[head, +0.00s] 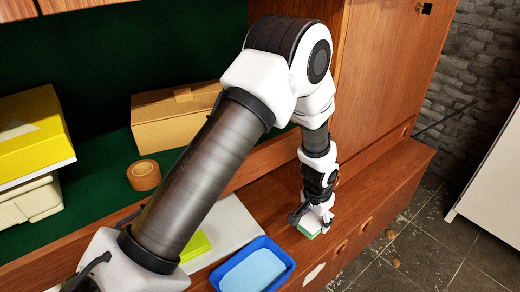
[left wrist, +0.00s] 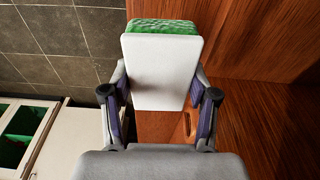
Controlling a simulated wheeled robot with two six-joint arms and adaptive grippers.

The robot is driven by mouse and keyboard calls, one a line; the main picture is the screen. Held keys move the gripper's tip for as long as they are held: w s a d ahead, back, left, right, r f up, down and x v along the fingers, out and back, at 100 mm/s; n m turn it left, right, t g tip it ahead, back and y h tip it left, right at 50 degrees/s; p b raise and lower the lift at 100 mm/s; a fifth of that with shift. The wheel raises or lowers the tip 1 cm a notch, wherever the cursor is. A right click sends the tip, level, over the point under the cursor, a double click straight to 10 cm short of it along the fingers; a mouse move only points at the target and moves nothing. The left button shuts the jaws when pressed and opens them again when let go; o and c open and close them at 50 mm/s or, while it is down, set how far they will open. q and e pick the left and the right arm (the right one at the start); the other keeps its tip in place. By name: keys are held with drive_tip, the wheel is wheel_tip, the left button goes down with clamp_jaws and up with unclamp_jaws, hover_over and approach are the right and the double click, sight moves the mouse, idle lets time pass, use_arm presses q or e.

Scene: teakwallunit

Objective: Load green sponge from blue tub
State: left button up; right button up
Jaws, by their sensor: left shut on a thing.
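My left gripper (head: 312,221) is shut on the green sponge (head: 307,233), a block with a green layer and a white side. In the left wrist view the sponge (left wrist: 162,65) sits between the two fingers of my left gripper (left wrist: 160,105), its white face towards the camera and its green layer at the far end. The blue tub (head: 287,262) is at the bottom of the head view, to the left of and nearer than the gripper. A light blue block (head: 253,271) lies in it. The gripper is apart from the tub. My right gripper is not in view.
A pale grey board or tray (head: 232,227) and a lime-green item (head: 196,246) lie left of the tub. A tape roll (head: 144,175), a cardboard box (head: 170,120) and a yellow box (head: 30,130) stand on the green-lined shelf. A wooden cabinet (head: 375,90) rises behind the gripper.

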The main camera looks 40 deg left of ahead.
use_arm(q)
drive_tip(key=shift+s+n+y, duration=0.1)
drive_tip(key=shift+n+y, duration=0.2)
idle(0.4)
